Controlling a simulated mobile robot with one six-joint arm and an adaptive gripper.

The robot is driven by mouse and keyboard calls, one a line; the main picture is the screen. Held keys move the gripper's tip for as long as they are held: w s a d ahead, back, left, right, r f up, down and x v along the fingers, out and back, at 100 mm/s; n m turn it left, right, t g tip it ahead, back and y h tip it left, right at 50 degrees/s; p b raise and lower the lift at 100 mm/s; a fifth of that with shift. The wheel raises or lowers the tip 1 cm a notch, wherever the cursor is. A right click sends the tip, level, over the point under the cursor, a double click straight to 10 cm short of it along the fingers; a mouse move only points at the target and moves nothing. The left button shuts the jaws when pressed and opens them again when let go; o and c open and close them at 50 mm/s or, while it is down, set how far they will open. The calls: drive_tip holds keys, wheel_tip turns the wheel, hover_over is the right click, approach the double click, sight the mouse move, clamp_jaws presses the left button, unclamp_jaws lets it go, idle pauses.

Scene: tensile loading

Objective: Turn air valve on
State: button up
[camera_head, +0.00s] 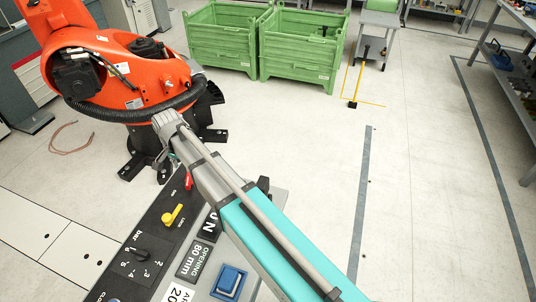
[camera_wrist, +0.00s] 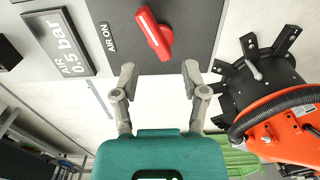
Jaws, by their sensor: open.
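The air valve's red handle (camera_wrist: 154,33) is in the upper middle of the wrist view, on a dark panel beside an "AIR ON" label (camera_wrist: 108,37). It lies at a slant to the label. My gripper (camera_wrist: 160,72) is open and empty, its two grey fingers spread just below the handle in the picture, apart from it. In the head view a small red handle (camera_head: 188,181) shows at the far end of the control panel, partly beside my arm. My gripper cannot be made out clearly there.
A display (camera_wrist: 60,42) reads "AIR 0.5 bar". The panel also carries a yellow lever (camera_head: 172,215), a black knob (camera_head: 143,252) and a blue button (camera_head: 228,283). An orange robot arm (camera_head: 110,60) stands close behind. Green crates (camera_head: 300,45) are farther back; the floor at right is mostly clear.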

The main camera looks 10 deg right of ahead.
drive_tip(key=shift+r+p, duration=3.15)
drive_tip(key=shift+r, duration=0.35)
drive_tip(key=s+d+n, duration=0.1)
drive_tip(key=s+d, duration=0.2)
drive_tip(key=d, duration=0.6)
drive_tip(key=s+d+n, duration=0.2)
drive_tip(key=s+d, duration=0.1)
drive_tip(key=d, duration=0.6)
drive_tip(key=s+d+n, duration=0.2)
drive_tip(key=s+d, duration=0.1)
drive_tip(key=d, duration=0.7)
drive_tip(key=shift+s+f, duration=0.25)
hover_over(188, 178)
